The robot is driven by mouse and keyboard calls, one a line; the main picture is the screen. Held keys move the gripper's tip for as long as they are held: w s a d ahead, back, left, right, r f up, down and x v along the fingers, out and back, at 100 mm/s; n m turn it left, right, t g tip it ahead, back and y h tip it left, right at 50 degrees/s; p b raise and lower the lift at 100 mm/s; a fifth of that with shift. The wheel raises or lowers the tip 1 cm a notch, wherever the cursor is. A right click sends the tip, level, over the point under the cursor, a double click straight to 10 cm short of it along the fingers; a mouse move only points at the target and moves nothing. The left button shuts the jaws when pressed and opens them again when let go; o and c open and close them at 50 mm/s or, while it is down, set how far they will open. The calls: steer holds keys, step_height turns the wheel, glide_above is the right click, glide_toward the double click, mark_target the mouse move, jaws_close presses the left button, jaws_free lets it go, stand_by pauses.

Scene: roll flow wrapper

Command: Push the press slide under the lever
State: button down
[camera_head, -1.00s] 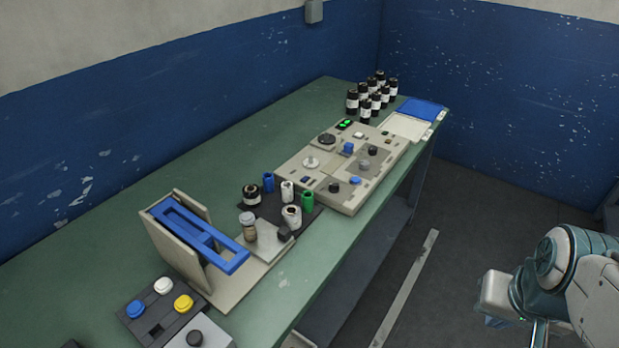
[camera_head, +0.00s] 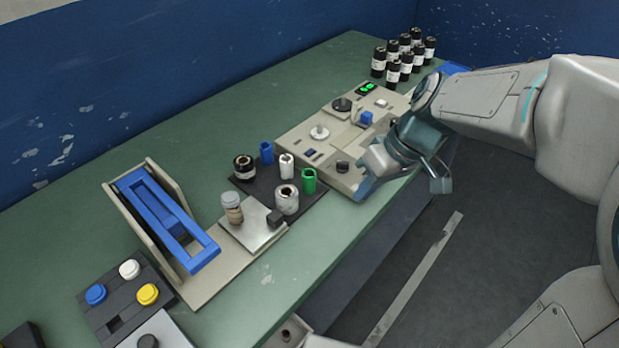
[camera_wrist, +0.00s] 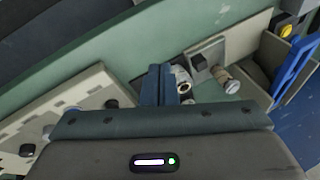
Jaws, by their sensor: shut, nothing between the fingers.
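The press stands at the left of the bench, with a beige frame and a blue lever (camera_head: 203,257), which also shows in the wrist view (camera_wrist: 298,66). Its metal press slide (camera_head: 252,232) sits to the right of the lever, on the beige base. A dark knob (camera_head: 275,218) is on the slide's right end and a small capped jar (camera_head: 232,208) on its left. The slide also shows in the wrist view (camera_wrist: 211,53). My gripper (camera_head: 366,188) is shut and empty beside the control panel, right of the slide and apart from it. Its closed fingers show in the wrist view (camera_wrist: 159,84).
A dark tray (camera_head: 243,180) with several small containers lies between press and panel. The beige control panel (camera_head: 300,150) is close to my gripper. Several dark bottles (camera_head: 404,55) stand at the far end. A button box (camera_head: 120,300) stands front left. The bench's front strip (camera_head: 330,225) is clear.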

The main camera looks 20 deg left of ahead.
steer(key=a+f+n, duration=0.1)
steer(key=a+f, duration=0.2)
steer(key=a, duration=0.1)
steer(key=a+f+n+g+y+b, duration=0.1)
steer(key=a+f+n, duration=0.1)
steer(key=a+f, duration=0.2)
steer(key=a+f+n+g+y+b, duration=0.1)
steer(key=a+f, duration=0.3)
steer(key=a, duration=0.2)
steer(key=shift+w+a+f, duration=0.1)
steer(key=shift+f, duration=0.1)
